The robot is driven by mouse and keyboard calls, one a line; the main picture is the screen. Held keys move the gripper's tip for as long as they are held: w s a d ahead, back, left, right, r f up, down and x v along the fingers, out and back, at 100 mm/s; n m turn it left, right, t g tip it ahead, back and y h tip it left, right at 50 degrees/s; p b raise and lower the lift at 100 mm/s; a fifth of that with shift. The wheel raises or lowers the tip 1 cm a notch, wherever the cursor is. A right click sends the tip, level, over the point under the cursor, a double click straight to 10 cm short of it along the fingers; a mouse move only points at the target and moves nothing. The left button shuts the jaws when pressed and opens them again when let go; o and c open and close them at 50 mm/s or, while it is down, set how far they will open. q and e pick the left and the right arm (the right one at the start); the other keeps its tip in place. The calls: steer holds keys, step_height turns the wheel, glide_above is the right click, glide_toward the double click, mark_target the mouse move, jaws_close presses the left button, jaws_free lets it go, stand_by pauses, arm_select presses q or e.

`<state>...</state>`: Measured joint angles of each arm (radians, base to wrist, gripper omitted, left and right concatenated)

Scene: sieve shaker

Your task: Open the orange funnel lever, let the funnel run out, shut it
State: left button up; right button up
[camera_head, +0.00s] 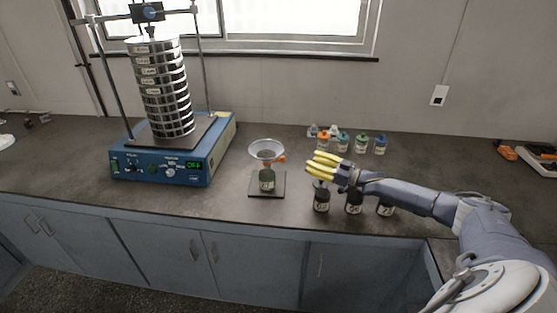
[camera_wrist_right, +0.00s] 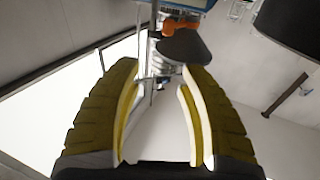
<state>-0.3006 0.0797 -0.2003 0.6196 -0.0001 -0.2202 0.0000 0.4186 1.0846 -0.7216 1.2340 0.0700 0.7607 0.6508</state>
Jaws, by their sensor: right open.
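A clear funnel (camera_head: 266,150) with dark material in it stands above a small jar (camera_head: 267,179) on a dark square plate (camera_head: 282,189). The orange lever (camera_head: 279,159) juts out on the funnel's right side. In the right wrist view an orange part (camera_wrist_right: 182,31), which looks like the lever, shows at the top beyond the fingers. My right gripper (camera_head: 315,162) has yellow fingers and points left, just right of the lever, apparently apart from it. In the wrist view the right gripper (camera_wrist_right: 158,85) is open with nothing between its fingers. My left gripper is not in view.
A blue sieve shaker (camera_head: 160,172) with a tall sieve stack (camera_head: 160,88) stands at the left. Several dark jars (camera_head: 321,197) stand below my right arm. Small capped bottles (camera_head: 361,143) stand behind it. The bench between shaker and funnel is clear.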

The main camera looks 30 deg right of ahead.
steer(key=shift+n+g, duration=0.3)
steer(key=x, duration=0.4)
steer(key=f+x, duration=0.1)
steer(key=x, duration=0.3)
steer(key=f+x, duration=0.1)
steer(key=x, duration=0.2)
steer(key=shift+w+a+f, duration=0.15)
steer(key=shift+a, duration=0.4)
steer(key=shift+c, duration=0.5)
jaws_close()
